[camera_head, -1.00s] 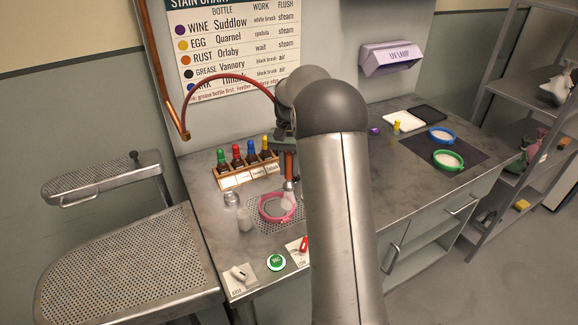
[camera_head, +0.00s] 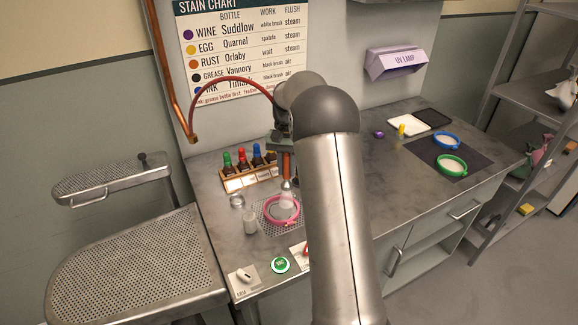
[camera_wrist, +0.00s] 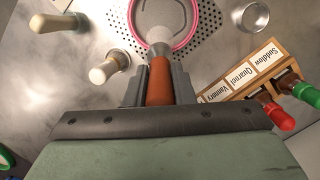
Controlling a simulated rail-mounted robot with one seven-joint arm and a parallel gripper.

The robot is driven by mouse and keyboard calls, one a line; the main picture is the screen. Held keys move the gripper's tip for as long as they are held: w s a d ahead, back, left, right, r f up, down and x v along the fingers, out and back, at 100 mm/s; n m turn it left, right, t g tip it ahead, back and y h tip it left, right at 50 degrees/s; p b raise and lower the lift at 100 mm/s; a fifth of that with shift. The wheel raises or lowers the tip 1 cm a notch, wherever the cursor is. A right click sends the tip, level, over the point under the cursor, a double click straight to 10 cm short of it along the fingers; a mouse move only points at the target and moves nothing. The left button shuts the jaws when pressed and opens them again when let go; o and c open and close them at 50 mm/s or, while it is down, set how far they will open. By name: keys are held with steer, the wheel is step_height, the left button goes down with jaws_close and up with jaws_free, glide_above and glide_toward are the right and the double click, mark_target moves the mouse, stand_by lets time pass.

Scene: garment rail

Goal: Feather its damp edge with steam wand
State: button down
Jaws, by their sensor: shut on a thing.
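My gripper (camera_wrist: 159,88) is shut on the orange-brown handle of the steam wand (camera_wrist: 160,80). In the head view, my gripper (camera_head: 284,146) is high over the bench and the wand (camera_head: 287,165) points down, with a red hose looping from the wall pipe. The wand's pale nozzle reaches the near inner side of the pink hoop (camera_wrist: 187,39) in the wrist view. The pink hoop (camera_head: 268,219) lies on a perforated plate (camera_head: 298,226). Pale cloth (camera_wrist: 175,15) fills it. The nozzle overlaps the cloth's edge; I cannot tell whether they touch.
A rack (camera_head: 236,183) of colour-capped bottles stands close behind the hoop. Glass jars (camera_head: 249,222) stand left of it. A green button (camera_head: 280,265) is at the front. Blue (camera_head: 445,138) and green (camera_head: 452,164) hoops lie right.

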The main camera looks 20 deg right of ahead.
steer(key=shift+w+a+p, duration=0.4)
steer(key=shift+w+a, duration=0.25)
steer(key=shift+a, duration=0.35)
steer(key=shift+a, duration=0.1)
steer(key=shift+s+a, duration=0.1)
steer(key=shift+a, duration=1)
steer(key=shift+s+a+b, duration=0.6)
steer(key=shift+s+a, duration=0.15)
steer(key=shift+a, duration=0.2)
